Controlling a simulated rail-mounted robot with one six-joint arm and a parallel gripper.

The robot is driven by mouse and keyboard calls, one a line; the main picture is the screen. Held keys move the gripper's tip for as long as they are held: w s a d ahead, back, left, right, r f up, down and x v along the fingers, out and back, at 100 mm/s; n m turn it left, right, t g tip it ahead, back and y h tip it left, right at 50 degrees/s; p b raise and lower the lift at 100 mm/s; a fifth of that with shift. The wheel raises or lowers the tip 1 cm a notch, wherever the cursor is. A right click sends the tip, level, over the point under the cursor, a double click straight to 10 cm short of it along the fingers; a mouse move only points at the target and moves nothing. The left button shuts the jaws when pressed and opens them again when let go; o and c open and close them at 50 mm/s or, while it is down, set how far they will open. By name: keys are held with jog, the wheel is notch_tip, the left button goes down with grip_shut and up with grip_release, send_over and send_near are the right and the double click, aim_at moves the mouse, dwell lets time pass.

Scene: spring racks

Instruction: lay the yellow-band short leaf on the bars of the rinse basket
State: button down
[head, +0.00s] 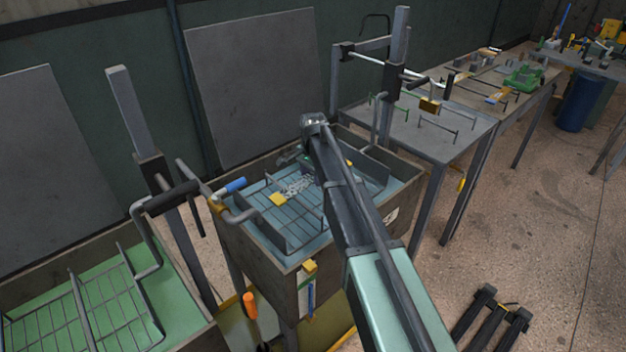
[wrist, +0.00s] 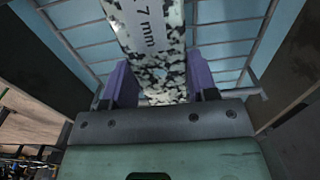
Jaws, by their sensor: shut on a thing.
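The yellow-band short leaf is a flat strip with black-and-white mottling (head: 297,187) and a yellow end (head: 278,199) in the head view. In the wrist view the mottled strip (wrist: 160,45) carries a label ending in "7 mm". My gripper (wrist: 160,85) has purple fingers shut on the leaf from both sides. In the head view my arm partly hides the gripper. The rinse basket (head: 287,229) is a wire grid in the wooden tank with blue liquid. The leaf lies over its bars; I cannot tell whether it touches them.
The basket's grey side plates and the tank's wooden walls (head: 255,245) surround the leaf. A second tank with green liquid (head: 40,335) is at lower left. A grey table (head: 420,130) stands behind right.

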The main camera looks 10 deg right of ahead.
jog(key=shift+f+b, duration=0.45)
jog(key=shift+f, duration=0.1)
jog(key=shift+c, duration=2.1)
grip_release()
notch_tip(320, 180, up, 14)
jog(key=f+p, duration=0.1)
jog(key=p, duration=1.2)
jog(key=s+n, duration=1.2)
jog(key=s, duration=1.8)
jog(key=shift+r, duration=0.1)
